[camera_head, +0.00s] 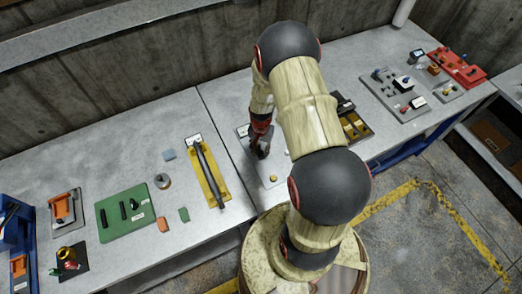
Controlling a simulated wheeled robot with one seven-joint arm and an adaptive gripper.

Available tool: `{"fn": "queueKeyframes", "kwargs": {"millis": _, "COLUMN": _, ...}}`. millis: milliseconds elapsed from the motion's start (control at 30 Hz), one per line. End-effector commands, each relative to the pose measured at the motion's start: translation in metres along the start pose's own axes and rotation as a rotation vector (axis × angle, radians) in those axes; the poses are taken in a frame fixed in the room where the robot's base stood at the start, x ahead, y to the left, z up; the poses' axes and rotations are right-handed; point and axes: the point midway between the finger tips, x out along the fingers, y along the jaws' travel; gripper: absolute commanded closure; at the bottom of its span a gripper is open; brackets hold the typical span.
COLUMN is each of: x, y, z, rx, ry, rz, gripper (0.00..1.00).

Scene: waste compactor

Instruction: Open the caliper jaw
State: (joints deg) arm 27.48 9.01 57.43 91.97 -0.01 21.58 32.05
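My gripper (260,150) is low over a light grey plate (262,172) on the middle of the bench. It is small in the picture, and I cannot tell if its fingers are open or shut, or touch anything. A round yellow knob (273,179) sits on the front part of this plate. My gripper and arm hide part of the plate. I cannot clearly pick out the caliper or its jaw.
Left of my gripper, a yellow plate (222,184) carries a long dark bar (208,170). Farther left are a round metal piece (162,181) and a green board (112,226). Right of my arm are a dark tray (366,125), a grey board (384,95) and a red fixture (457,68).

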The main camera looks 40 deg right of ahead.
Motion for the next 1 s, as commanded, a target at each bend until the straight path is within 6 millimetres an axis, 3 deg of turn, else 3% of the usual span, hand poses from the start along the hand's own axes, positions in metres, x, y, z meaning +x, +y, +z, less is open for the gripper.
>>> {"fn": "queueKeyframes", "kwargs": {"millis": 433, "x": -0.0003, "y": -0.0001, "z": -0.0001, "rx": 0.000, "ry": 0.000, "rz": 0.000, "gripper": 0.99}}
{"fn": "queueKeyframes", "kwargs": {"millis": 1000, "x": -0.0005, "y": -0.0003, "z": -0.0002, "rx": 0.000, "ry": 0.001, "rz": -0.001, "gripper": 1.00}}
